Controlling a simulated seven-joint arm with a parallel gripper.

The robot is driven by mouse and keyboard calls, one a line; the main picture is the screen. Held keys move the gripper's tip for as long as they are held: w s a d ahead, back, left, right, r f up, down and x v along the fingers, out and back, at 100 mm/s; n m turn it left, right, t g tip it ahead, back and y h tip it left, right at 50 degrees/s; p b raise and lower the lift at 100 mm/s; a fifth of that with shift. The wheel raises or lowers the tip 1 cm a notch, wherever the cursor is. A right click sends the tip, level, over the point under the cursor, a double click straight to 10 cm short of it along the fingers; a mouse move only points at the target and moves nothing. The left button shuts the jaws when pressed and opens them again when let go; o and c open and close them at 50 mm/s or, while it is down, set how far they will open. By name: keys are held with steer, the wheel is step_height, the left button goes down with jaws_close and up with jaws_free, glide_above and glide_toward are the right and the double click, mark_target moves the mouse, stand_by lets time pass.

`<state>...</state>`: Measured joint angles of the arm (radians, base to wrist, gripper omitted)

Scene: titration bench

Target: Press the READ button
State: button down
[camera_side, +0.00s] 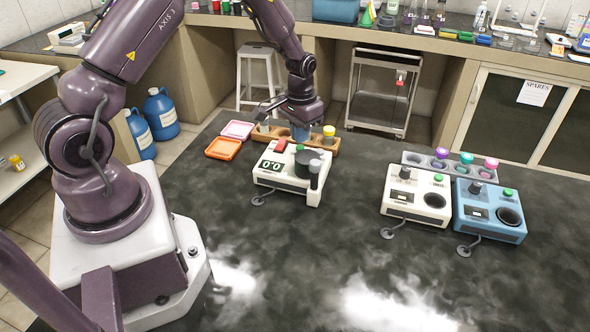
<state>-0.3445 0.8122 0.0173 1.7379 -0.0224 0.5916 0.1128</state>
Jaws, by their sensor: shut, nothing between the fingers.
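A white instrument (291,184) with a 0.0 display (271,166) stands on the dark bench, left of centre. On its top are a red part (281,146), a small green button (299,148) and a dark round well or cylinder (308,163). No READ label is legible at this size. My gripper (300,133) points down just behind the instrument, above the wooden rack, and is shut and empty. Its fingertips are small and partly blend with a bluish shape there. I cannot tell whether they touch anything.
Behind the instrument are a wooden rack (325,146) with a yellow-capped vial (329,131), a pink tray (238,130) and an orange tray (223,148). At right stand a white device (415,196) and a blue device (489,211), with a grey vial rack (422,160) behind. The front bench is clear.

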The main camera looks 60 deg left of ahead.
mark_target(300, 146)
steer(key=shift+f, duration=1)
steer(key=shift+r, duration=3.8)
steer(key=s+d+r+m+t, duration=0.1)
steer(key=s+d+r+t, duration=0.1)
steer(key=s+d+r, duration=0.5)
steer(key=s+d+r+m+t, duration=0.2)
steer(key=s+d+r, duration=0.6)
steer(key=s+r, duration=0.5)
step_height(300, 146, up, 2)
steer(key=shift+s+r+t, duration=0.15)
steer(key=shift+s+t, duration=0.05)
steer(key=shift+t, duration=0.6)
